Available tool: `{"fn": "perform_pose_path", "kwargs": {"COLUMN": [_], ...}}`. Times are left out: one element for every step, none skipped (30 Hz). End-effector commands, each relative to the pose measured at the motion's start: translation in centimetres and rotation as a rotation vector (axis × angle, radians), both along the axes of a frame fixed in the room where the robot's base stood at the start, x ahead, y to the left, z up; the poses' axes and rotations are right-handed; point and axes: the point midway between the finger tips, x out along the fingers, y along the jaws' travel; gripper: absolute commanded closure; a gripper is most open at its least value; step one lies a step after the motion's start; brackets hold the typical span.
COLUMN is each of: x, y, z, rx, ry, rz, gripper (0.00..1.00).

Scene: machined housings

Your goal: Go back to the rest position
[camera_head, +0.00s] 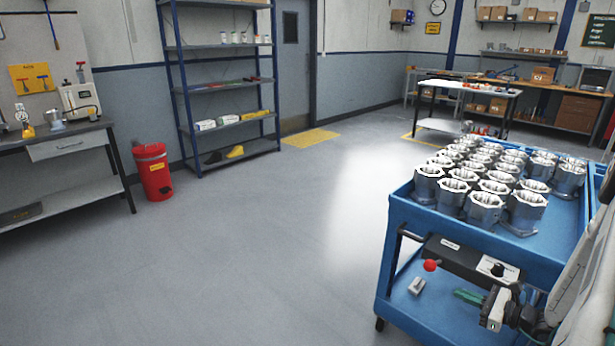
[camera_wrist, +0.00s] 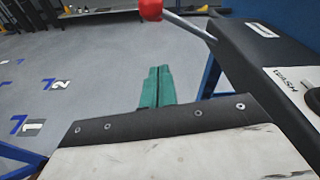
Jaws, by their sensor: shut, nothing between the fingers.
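My gripper (camera_head: 460,294) is at the lower right in the head view, in front of the blue cart (camera_head: 400,245). Its green fingers are pressed together in the wrist view (camera_wrist: 158,72), with nothing between them. The fingers are just below a black control box (camera_head: 455,258) on the cart's near side. That box also fills the right of the wrist view (camera_wrist: 260,50) and carries a white label reading WASH. A lever with a red ball knob (camera_head: 430,265) sticks out from the box; the knob is at the top of the wrist view (camera_wrist: 151,8), apart from the fingers.
Several metal housings (camera_head: 486,205) stand in rows on the cart's top. A red bin (camera_head: 153,172), a workbench (camera_head: 60,145) and a shelf rack (camera_head: 225,88) stand left. The floor between is clear.

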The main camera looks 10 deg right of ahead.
Motion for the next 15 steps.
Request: {"fn": "perform_pose_path", "kwargs": {"x": [-0.2,-0.4,-0.8,-1.3,-1.8,-2.6,-3.1,-3.5,-3.9,-4.2,-4.4,-4.8,-5.1,-5.3,-5.7], "y": [0.2,0.5,1.2,1.8,2.6,3.5,4.1,4.9,5.9,6.7,7.3,8.2,8.9,9.6,10.6], "z": [-0.1,-0.2,-0.3,-0.5,-0.6,-0.3,0.3,1.1,2.1,2.9,3.6,4.7,5.5,6.4,7.5], "rx": [0.0,0.001,0.006,0.01,0.013,0.009,-0.002,-0.017,-0.038,-0.055,-0.074,-0.1,-0.121,-0.146,-0.178], "ry": [0.006,0.011,0.02,0.03,0.04,0.051,0.055,0.06,0.064,0.066,0.069,0.072,0.073,0.074,0.075], "rz": [0.013,0.027,0.053,0.078,0.107,0.154,0.195,0.242,0.304,0.348,0.391,0.45,0.495,0.54,0.602], "gripper": [1.0,1.0,1.0,1.0,1.0,1.0,1.0,1.0,1.0,1.0,1.0,1.0,1.0,1.0,1.0]}}
